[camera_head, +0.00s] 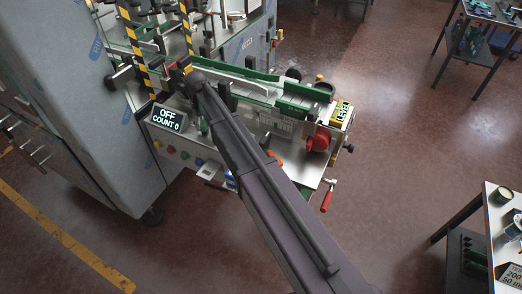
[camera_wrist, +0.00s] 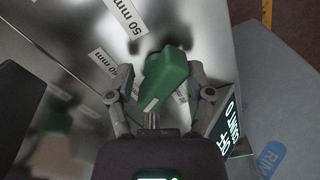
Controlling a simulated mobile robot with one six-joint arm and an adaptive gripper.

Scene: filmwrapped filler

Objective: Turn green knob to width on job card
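The green knob (camera_wrist: 166,74) shows in the wrist view between the two fingers of my gripper (camera_wrist: 162,82). It is a long, tapered handle with a small white mark near its lower end. My gripper is open around it, with a visible gap on the left; contact on the right cannot be told. Scale labels lie on the metal panel: "50 mm" (camera_wrist: 128,16) above left and "40 mm" (camera_wrist: 103,61) to the left. Another label is partly hidden behind the knob. The job card (camera_head: 513,275) at the lower right of the head view reads "200" and "50 m", cut off.
A display (camera_head: 167,118) reads "OFF COUNT 0" beside my arm. The machine has green guide rails (camera_head: 305,91), a red knob (camera_head: 318,140) and a yellow "LEVEL" unit (camera_head: 342,112). A row of small coloured buttons is below.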

